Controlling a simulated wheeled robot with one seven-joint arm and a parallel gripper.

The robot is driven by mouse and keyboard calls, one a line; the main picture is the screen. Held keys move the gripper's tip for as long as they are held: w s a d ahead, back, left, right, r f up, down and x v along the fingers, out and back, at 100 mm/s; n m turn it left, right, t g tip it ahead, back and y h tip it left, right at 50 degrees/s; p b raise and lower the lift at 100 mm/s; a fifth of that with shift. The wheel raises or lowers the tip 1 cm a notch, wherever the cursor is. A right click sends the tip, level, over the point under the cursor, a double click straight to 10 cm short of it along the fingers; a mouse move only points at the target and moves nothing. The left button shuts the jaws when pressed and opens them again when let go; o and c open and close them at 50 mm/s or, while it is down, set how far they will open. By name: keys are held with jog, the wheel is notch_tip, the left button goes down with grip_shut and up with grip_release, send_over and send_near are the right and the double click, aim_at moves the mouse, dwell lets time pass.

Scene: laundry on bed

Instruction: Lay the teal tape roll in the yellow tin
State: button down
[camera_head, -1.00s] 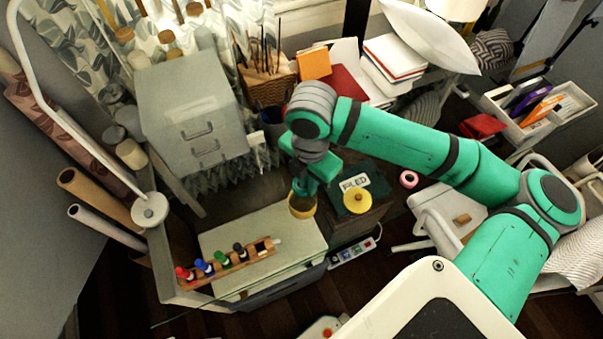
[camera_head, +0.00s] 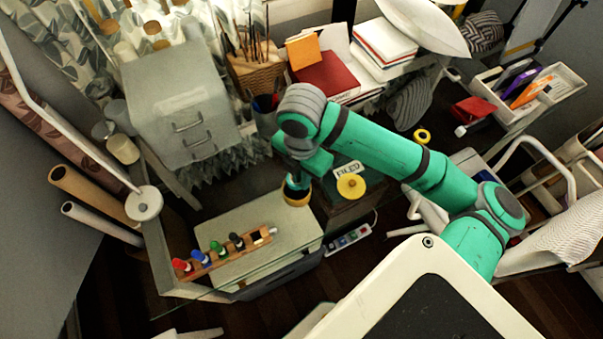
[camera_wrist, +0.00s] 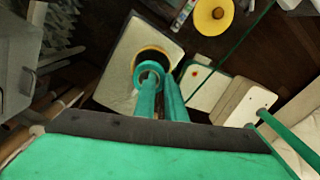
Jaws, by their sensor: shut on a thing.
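My gripper (camera_wrist: 160,88) is shut on the teal tape roll (camera_wrist: 139,72), which shows as a small ring at the fingertips in the wrist view. The yellow tin (camera_wrist: 153,49) is round and open, with a dark inside, and stands on a pale cabinet top. In the wrist view the roll overlaps the tin's near part. In the head view my gripper (camera_head: 297,180) points down just over the yellow tin (camera_head: 297,200). The roll's lower edge and most of the tin's inside are hidden, so I cannot tell whether the roll is below the rim.
A wooden rack of coloured markers (camera_head: 222,254) lies on the cabinet top (camera_head: 292,230). A yellow disc-shaped thing (camera_head: 351,187) sits by the FILED label (camera_head: 347,169) at right. A grey drawer unit (camera_head: 180,105) stands behind. The cabinet's right front is clear.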

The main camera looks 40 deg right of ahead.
jog(key=shift+f, duration=1.85)
jog(key=c, duration=1.7)
grip_release()
jog(key=shift+c, duration=0.2)
jog(key=shift+r, duration=0.1)
notch_tip(320, 180, up, 11)
jog(key=shift+f, duration=0.15)
jog(key=shift+w, duration=0.1)
